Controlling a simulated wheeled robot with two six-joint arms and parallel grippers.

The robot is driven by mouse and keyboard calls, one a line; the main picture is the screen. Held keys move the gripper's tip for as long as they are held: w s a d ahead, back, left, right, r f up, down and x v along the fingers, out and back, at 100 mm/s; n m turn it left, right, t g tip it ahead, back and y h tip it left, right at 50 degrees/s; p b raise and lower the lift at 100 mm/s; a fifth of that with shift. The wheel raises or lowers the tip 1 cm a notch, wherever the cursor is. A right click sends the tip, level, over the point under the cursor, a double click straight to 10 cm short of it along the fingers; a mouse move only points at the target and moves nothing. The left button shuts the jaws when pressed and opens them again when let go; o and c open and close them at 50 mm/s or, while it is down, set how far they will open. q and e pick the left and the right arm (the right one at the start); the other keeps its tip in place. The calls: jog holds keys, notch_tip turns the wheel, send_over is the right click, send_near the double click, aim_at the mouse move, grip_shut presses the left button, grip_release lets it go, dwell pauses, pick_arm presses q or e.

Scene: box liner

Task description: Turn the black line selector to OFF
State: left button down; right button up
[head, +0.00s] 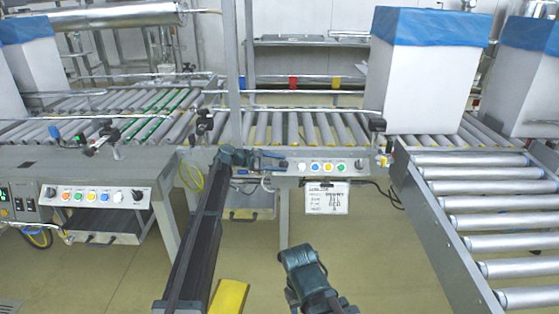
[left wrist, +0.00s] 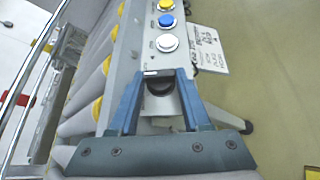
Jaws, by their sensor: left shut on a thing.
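The black line selector (left wrist: 158,88) is a round dark knob on the grey control panel (head: 318,167), seen between my fingers in the left wrist view. It sits next to the white button, at the panel's left end in the head view, where my gripper hides it. My left gripper (head: 276,157) is at that end, its blue fingers either side of the knob and shut on it; it also shows in the left wrist view (left wrist: 160,75). The selector's pointer and labels are unreadable. My right gripper (head: 305,262) is low in front, away from the panel; its fingers are not clear.
The panel carries a white, a blue (left wrist: 166,20) and a yellow button beside the selector. A white sign (head: 327,197) hangs below it. Roller conveyors (head: 300,130) run behind, and another (head: 480,200) comes forward at right. A second panel (head: 92,197) stands left. Open floor lies in front.

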pick_arm(q)
jog(key=shift+m+g, duration=0.3)
dwell(0.4)
jog(key=shift+c, duration=1.8)
grip_release()
